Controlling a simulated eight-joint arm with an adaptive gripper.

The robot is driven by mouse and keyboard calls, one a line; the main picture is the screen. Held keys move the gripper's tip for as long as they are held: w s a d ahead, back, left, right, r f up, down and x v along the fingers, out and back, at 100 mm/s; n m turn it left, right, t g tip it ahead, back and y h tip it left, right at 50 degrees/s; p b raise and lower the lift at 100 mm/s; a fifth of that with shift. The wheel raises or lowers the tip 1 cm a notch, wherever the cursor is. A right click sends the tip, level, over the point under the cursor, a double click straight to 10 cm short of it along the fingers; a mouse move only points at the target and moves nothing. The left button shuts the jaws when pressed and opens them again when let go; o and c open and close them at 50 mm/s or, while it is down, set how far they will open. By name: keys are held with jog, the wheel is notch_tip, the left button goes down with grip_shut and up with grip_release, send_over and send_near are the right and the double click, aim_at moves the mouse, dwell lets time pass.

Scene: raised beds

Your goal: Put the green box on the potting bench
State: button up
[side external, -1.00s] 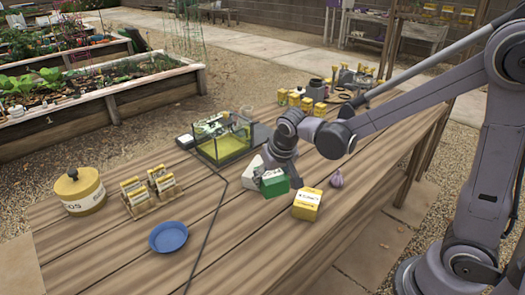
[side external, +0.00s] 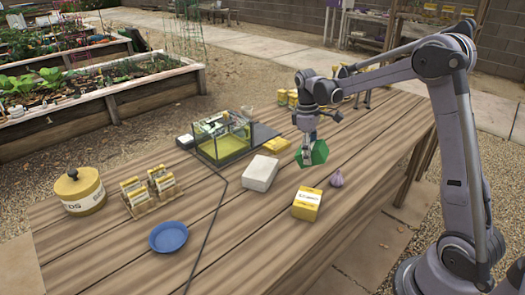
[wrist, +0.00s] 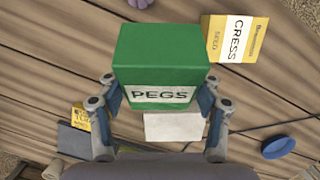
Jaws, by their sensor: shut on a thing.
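The green box (side external: 318,153), labelled PEGS in the wrist view (wrist: 160,50), is gripped between my two fingers. My gripper (side external: 308,152) holds it tilted and apparently raised over the wooden tabletop (side external: 225,215), to the right of the white box. In the wrist view my gripper (wrist: 160,97) has one finger on each side of the box, which hides part of the table. A grey bench (side external: 370,16) with goods on it stands at the back by the wall; which surface is the potting bench, I cannot tell.
A white box (side external: 261,172), yellow CRESS box (side external: 307,204) and purple bulb (side external: 337,180) lie near the held box. A glass tank (side external: 222,140), blue dish (side external: 168,236), yellow tin (side external: 80,192) and seed packets (side external: 148,192) stand farther left.

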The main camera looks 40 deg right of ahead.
jog(key=s+d+r+n+t+h, duration=0.1)
jog(key=s+d+n+h, duration=0.25)
jog(key=d, duration=0.35)
jog(key=s+d+n+h, duration=0.2)
jog(key=d+n+h, duration=0.3)
jog(key=d, duration=0.3)
jog(key=s+d+r+n+t+h, duration=0.1)
jog(key=s+d+n+h, duration=0.1)
jog(key=d+n+h, duration=0.4)
jog(key=shift+m+y, duration=0.55)
jog(key=shift+y, duration=0.4)
jog(key=w+a+f, duration=0.1)
jog(key=w+f, duration=0.1)
jog(key=w, duration=0.1)
jog(key=w+a+f, duration=0.1)
jog(key=w+f, duration=0.1)
jog(key=w, duration=0.1)
jog(key=w+a+f, duration=0.1)
jog(key=w+f, duration=0.2)
jog(key=w, duration=0.1)
jog(key=shift+a, duration=0.25)
jog(key=shift+f, duration=2)
jog(key=shift+f, duration=0.1)
jog(key=o, duration=1.3)
jog(key=shift+o, duration=0.2)
